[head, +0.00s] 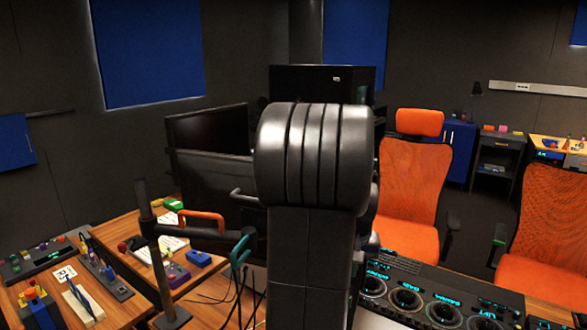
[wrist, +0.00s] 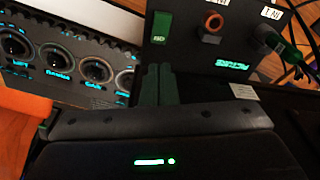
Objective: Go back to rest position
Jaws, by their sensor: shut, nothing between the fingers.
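My gripper (wrist: 158,72) shows in the wrist view, its two dark fingers side by side and closed, with nothing between them. Above and left of the fingers is the trackball panel (wrist: 125,52), with a row of round dark balls in rings and glowing cyan labels. In the head view the trackball panel (head: 455,283) is at the lower right. My arm fills the middle of the head view and hides what is behind it; my gripper cannot be made out there.
Orange chairs (head: 408,190) stand right of my arm. Wooden desks with controls (head: 125,232) and dark monitors (head: 208,130) are left.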

